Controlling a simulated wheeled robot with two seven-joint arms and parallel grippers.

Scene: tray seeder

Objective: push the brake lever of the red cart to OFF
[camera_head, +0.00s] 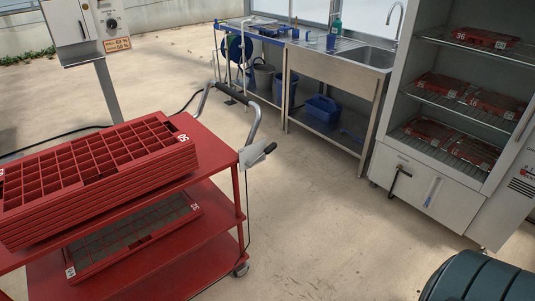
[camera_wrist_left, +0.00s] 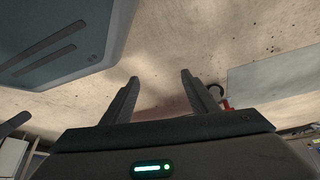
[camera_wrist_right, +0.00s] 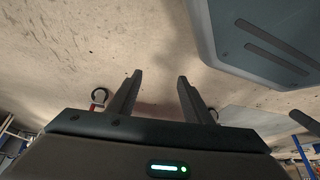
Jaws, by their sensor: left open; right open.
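The red cart (camera_head: 219,156) stands at the left in the head view, with a grey push handle (camera_head: 254,121) at its right end. A pale bracket plate (camera_head: 251,156) sits on the cart's corner below the handle. A dark lever (camera_head: 269,148) sticks out from it to the right; any ON or OFF marking is too small to read. My left gripper (camera_wrist_left: 158,76) is open and empty in the left wrist view, over bare floor. My right gripper (camera_wrist_right: 160,75) is open and empty in the right wrist view, also over floor. Neither gripper shows in the head view.
Stacked red seed trays (camera_head: 100,168) load the cart. A sink bench (camera_head: 335,64) stands at the back, and a cabinet with trays (camera_head: 430,180) at the right. A dark green ribbed object (camera_head: 478,281) fills the lower right corner. Floor right of the cart is clear.

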